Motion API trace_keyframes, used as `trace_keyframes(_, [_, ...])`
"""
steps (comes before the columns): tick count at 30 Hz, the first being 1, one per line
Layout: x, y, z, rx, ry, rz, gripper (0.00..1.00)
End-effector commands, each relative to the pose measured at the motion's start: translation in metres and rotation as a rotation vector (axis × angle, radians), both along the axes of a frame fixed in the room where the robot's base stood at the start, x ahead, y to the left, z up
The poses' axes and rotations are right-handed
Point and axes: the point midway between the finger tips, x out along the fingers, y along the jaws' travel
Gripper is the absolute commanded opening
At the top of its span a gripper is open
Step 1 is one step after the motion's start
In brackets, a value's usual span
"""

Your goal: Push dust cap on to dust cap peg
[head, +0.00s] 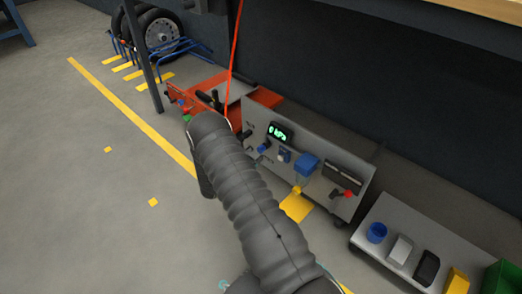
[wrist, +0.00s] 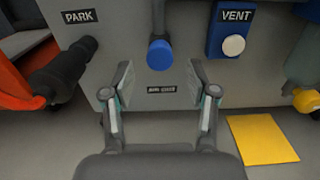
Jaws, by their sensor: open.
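A round blue cap (wrist: 160,54), which appears to be the dust cap, shows at the front of the grey panel in the wrist view. A narrow dark part rises above it. A peg is not distinguishable, and I cannot tell whether the cap sits on one. A small label (wrist: 161,89), too blurred to read surely, is below the cap. My gripper (wrist: 160,80) is open and empty, its fingers spread to either side below the cap, with no visible contact. In the head view, a small blue piece (head: 264,147) on the panel looks like the same cap; my arm hides the gripper there.
A blue VENT box (wrist: 232,32) with a white button is right of the cap. A dark handle or hose end (wrist: 65,72) juts out at left, below a PARK label (wrist: 78,16). A yellow floor patch (wrist: 263,139) lies at lower right. Open floor (head: 85,200) lies left of the panel.

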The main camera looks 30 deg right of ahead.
Motion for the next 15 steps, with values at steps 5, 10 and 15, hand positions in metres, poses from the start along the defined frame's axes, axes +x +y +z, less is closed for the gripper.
trace_keyframes(5, [0.006, -0.018, -0.002, -0.001, -0.001, -0.001, 0.58])
trace_keyframes(10, [0.010, -0.027, -0.001, -0.001, -0.001, -0.001, 0.58])
trace_keyframes(15, [0.011, -0.029, 0.000, -0.001, -0.001, 0.000, 0.58])
